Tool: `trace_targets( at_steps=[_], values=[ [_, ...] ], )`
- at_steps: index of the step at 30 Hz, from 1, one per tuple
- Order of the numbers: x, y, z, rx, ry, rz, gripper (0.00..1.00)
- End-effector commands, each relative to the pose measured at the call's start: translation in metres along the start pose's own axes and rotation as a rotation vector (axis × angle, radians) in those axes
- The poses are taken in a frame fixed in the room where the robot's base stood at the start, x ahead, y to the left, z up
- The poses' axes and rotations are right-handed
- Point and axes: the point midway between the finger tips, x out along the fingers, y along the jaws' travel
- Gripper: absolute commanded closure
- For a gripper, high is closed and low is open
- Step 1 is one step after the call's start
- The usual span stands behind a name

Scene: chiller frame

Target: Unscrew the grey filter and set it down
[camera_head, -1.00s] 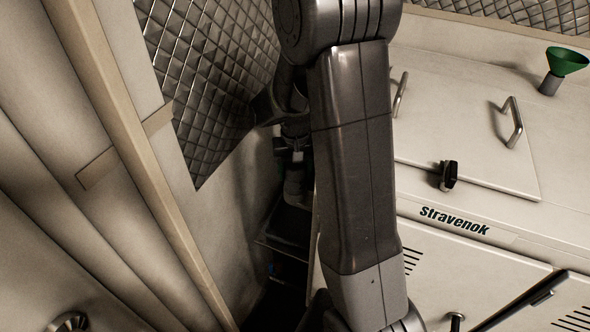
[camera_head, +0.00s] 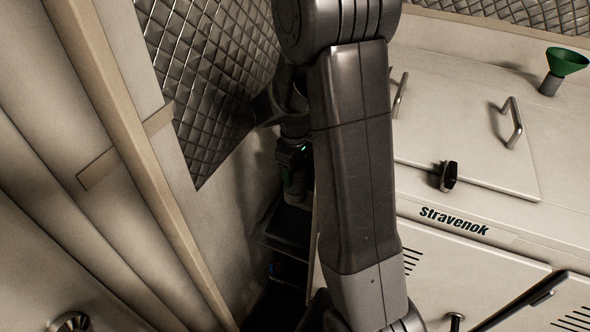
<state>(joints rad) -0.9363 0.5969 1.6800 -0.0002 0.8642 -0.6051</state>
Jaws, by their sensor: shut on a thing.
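My gripper (camera_head: 292,178) is in the narrow dark gap left of my large arm link, pointing down, partly hidden by that link. It is shut on a small grey thing, which seems to be the grey filter (camera_head: 296,195). Only a dim part of the filter shows, just below the gripper and beside the arm link. Its lower end and any thread or seat under it are too dark to make out.
A pale wall with quilted metal panels (camera_head: 205,85) stands close on the left. A pale cabinet lid with handles (camera_head: 513,122) and a black latch (camera_head: 448,175) lies right. A green funnel (camera_head: 567,61) stands at the far right. A dark shelf (camera_head: 288,228) lies below the gripper.

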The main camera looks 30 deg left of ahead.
Motion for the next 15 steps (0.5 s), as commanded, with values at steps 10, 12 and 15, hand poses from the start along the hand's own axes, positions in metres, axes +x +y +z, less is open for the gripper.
trace_targets(
  at_steps=[10,12,15],
  values=[
    [0.0010,-0.0013,0.0001,-0.375,-0.001,-0.002,0.73],
    [0.0011,-0.0014,0.0001,-0.420,-0.001,-0.002,0.73],
    [0.0012,-0.0015,0.0001,-0.447,-0.001,-0.002,0.73]
  ],
)
